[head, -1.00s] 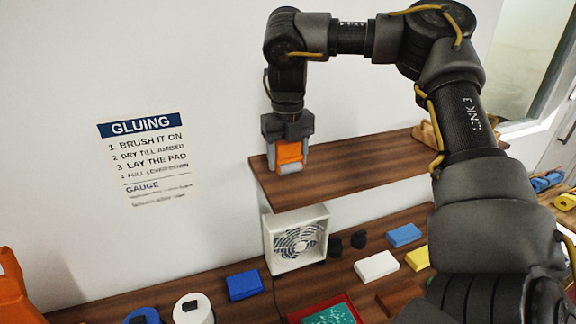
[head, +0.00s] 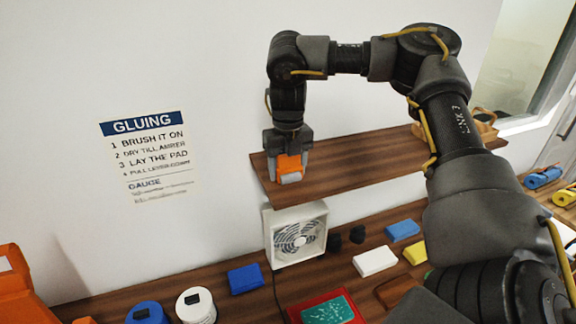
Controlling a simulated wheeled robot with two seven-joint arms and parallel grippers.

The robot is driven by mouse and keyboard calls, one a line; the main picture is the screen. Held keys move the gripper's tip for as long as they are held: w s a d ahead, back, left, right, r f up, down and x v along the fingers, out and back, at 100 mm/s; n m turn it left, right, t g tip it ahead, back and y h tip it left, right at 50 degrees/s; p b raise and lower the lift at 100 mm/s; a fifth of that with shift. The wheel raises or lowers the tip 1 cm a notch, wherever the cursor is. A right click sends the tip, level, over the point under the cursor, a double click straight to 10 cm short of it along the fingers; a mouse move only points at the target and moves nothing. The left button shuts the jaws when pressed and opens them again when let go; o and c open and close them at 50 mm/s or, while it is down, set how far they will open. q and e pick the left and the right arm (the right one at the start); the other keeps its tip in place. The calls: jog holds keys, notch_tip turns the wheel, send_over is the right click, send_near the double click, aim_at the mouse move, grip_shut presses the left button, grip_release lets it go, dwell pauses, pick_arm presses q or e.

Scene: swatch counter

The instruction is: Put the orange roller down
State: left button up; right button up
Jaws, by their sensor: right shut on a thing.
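The orange roller (head: 289,165) is in my right gripper (head: 288,153), at the left end of the wooden wall shelf (head: 360,162). My right gripper points down and is shut on the roller, and its jaws hide part of it. The roller's pale grey lower part (head: 291,178) shows just over the shelf board. I cannot tell whether it touches the board. My left gripper is not in view.
The shelf is bare to the right of the roller, up to a wooden item (head: 482,128) at its far end. A white fan (head: 297,235) stands below. Blue (head: 245,279), white (head: 375,261) and other blocks and a red tray (head: 298,306) lie on the counter.

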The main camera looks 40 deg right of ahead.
jog(key=o, duration=0.9)
jog(key=shift+s+f, duration=0.2)
jog(key=shift+f, duration=0.15)
jog(key=shift+c, duration=0.2)
jog(key=o, duration=0.3)
jog(key=shift+d, duration=0.15)
jog(key=shift+o, duration=0.2)
jog(key=shift+w+a, duration=0.2)
jog(key=shift+w, duration=0.05)
jog(key=shift+d+r, duration=0.1)
jog(key=shift+r, duration=0.4)
notch_tip(320, 180, up, 11)
jog(key=shift+r+b, duration=0.1)
jog(key=shift+b, duration=0.5)
jog(key=shift+r, duration=0.6)
